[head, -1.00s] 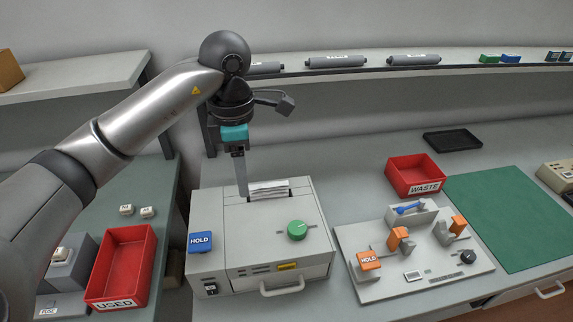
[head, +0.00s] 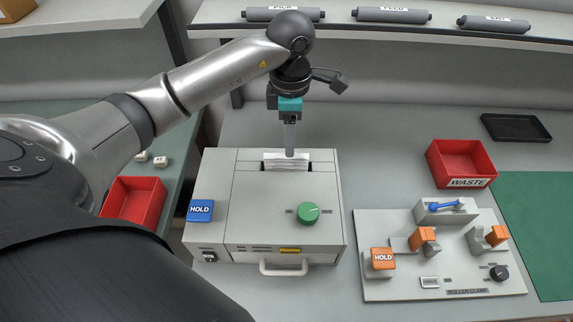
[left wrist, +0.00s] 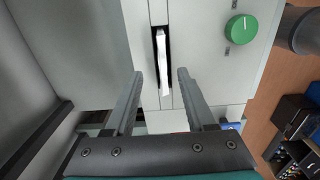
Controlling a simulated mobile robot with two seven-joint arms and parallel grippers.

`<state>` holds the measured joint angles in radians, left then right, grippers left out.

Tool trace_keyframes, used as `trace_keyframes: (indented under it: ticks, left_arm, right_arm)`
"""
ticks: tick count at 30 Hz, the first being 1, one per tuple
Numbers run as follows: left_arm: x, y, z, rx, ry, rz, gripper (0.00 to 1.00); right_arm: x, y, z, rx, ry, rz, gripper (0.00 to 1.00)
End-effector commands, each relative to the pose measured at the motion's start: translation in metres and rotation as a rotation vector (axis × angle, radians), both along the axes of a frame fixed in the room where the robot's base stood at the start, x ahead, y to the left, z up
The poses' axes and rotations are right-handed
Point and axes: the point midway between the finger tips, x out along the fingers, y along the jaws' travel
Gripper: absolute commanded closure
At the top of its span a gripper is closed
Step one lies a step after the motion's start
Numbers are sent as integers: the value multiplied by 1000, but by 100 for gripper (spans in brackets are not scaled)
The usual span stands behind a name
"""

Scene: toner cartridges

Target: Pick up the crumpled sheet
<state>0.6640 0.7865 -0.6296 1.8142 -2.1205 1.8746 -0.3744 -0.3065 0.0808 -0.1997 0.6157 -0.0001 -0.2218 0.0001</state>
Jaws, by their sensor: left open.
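The crumpled sheet (head: 287,166) is white and pleated, and stands out of a slot in the top of the light grey machine (head: 262,195). In the left wrist view the sheet (left wrist: 164,65) is a narrow white strip in the dark slot. My left gripper (head: 290,153) points down over the back of the slot. In the wrist view its two fingers (left wrist: 160,74) are apart, one on each side of the sheet, with nothing held. I cannot tell the height of the fingertips above it. My right gripper is not in view.
The machine has a green knob (head: 308,213) and a blue HOLD block (head: 200,211). To the right are a grey clamp board (head: 400,285), a red WASTE tray (head: 433,165) and a black tray (head: 516,128). A red bin (head: 128,190) is at left. Rollers lie on the shelf behind.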

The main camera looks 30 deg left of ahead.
Motion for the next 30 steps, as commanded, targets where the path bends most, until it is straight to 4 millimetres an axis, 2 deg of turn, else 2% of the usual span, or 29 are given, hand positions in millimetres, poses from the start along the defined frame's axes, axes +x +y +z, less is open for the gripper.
trace_keyframes:
  ticks: [2,8,19,27,30]
  left_arm:
    - [-1,0,-9,0,2,0,45]
    - [-2,0,-19,0,2,0,45]
    - [-9,4,-62,-1,0,0,45]
    - [-8,4,-66,0,0,0,45]
    - [-8,4,-66,1,-1,0,54]
  right_arm:
    - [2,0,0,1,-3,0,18]
    - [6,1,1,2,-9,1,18]
    - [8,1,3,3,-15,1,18]
    - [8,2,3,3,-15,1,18]
    - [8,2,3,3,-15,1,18]
